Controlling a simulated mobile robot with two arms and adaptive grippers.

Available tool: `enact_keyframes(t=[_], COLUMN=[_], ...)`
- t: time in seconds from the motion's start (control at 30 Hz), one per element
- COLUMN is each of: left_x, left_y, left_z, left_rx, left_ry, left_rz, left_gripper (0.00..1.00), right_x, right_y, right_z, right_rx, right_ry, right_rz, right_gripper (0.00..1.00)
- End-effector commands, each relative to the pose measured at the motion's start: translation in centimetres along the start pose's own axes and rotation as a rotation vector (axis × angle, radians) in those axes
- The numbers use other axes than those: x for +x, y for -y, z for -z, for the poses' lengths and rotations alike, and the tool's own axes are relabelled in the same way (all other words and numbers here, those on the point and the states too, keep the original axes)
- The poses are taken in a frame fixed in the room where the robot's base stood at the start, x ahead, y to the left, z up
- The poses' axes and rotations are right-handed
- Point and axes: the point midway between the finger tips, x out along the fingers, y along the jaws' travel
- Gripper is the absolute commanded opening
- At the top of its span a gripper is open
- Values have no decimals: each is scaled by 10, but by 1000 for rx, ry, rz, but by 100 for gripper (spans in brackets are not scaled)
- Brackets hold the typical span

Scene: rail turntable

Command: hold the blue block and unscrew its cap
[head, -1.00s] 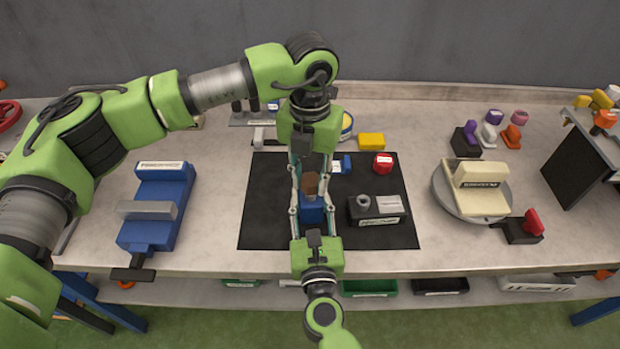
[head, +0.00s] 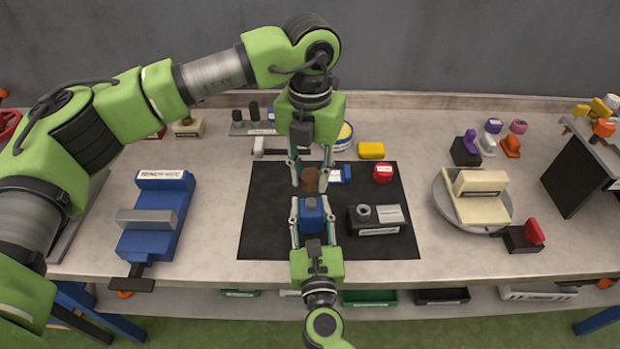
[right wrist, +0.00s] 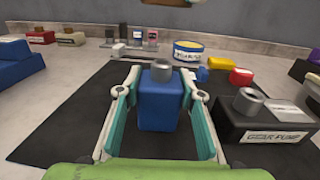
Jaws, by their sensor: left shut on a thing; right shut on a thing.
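The blue block (head: 311,216) stands upright between the fingers of my right gripper (head: 313,226), which is shut on it over the black mat. In the right wrist view the block (right wrist: 158,105) shows a bare grey round neck (right wrist: 161,70) on top. The brown cap (head: 310,180) is off the block, held between the fingertips of my left gripper (head: 309,178), above and apart from the neck. Part of the brown cap also shows at the top edge of the right wrist view (right wrist: 163,3).
A dark gear pump box (head: 378,228) stands right of the block on the mat (head: 270,230). A small blue part, a red part (head: 382,173) and a yellow block (head: 371,150) lie behind it. A blue vise (head: 158,215) is left, a turntable (head: 442,203) right.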

Motion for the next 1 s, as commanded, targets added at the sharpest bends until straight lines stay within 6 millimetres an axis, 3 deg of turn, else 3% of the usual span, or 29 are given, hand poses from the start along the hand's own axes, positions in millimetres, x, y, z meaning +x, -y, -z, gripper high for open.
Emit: enact_keyframes(t=[0.37, 0.4, 0.47, 0.83, 1.0], left_x=[-9, -9, -9, -9, -9], left_y=[0, 0, 0, 0, 0], left_z=[0, 0, 0, 0, 0], left_rx=[0, 0, 0, 0, 0], left_ry=[0, 0, 0, 0, 0], left_rz=[0, 0, 0, 0, 0], left_gripper=[1, 1, 1, 1, 1], right_x=[0, 0, 0, -2, -22], right_y=[0, 0, 0, 0, 0], right_z=[0, 0, 0, 0, 2], right_rx=[0, 0, 0, -1, -1], right_ry=[0, 0, 0, -1, -3], right_rz=[0, 0, 0, 0, -1], right_gripper=[0, 40, 55, 55, 55])
